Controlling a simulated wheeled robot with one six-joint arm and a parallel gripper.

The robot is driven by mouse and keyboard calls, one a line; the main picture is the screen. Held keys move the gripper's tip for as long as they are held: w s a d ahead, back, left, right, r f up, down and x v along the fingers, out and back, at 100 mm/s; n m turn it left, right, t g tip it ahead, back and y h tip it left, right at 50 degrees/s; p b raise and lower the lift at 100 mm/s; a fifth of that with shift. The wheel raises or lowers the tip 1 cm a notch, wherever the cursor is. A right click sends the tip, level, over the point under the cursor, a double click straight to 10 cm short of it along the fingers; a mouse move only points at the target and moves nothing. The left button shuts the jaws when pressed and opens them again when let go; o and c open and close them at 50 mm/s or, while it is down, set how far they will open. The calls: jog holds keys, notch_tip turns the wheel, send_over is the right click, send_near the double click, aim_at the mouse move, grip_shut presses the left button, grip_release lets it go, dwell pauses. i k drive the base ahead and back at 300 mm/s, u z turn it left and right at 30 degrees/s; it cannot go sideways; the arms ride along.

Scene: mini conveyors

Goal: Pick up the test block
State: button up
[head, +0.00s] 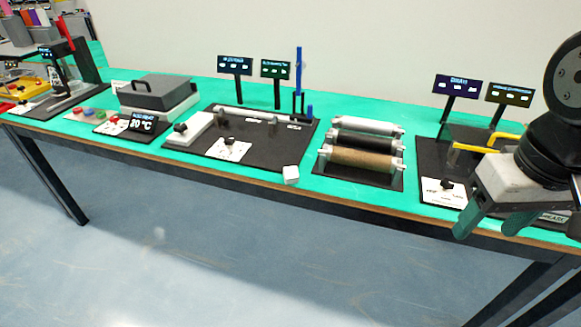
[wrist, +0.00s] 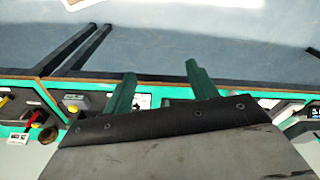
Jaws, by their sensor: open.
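A small white block (head: 291,174), which fits the test block, rests at the front edge of the green-topped table, by the corner of a black plate in the head view. My gripper (head: 488,229) is at the far right of the head view, well to the right of the block, near the table's front edge. Its two green fingers are apart with nothing between them. In the wrist view my gripper (wrist: 160,71) shows its open fingers over the table edge and floor. I cannot make out the block in the wrist view.
Rollers (head: 362,143) on a black base stand between the block and my gripper. A black plate (head: 263,153) with a blue post (head: 299,72) lies behind the block. A grey lidded box (head: 157,93) is further left. The blue floor (head: 230,260) in front is clear.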

aim_at(290, 174)
jog(key=u, duration=2.8)
jog(key=i, duration=1.65)
jog(key=z, duration=2.85)
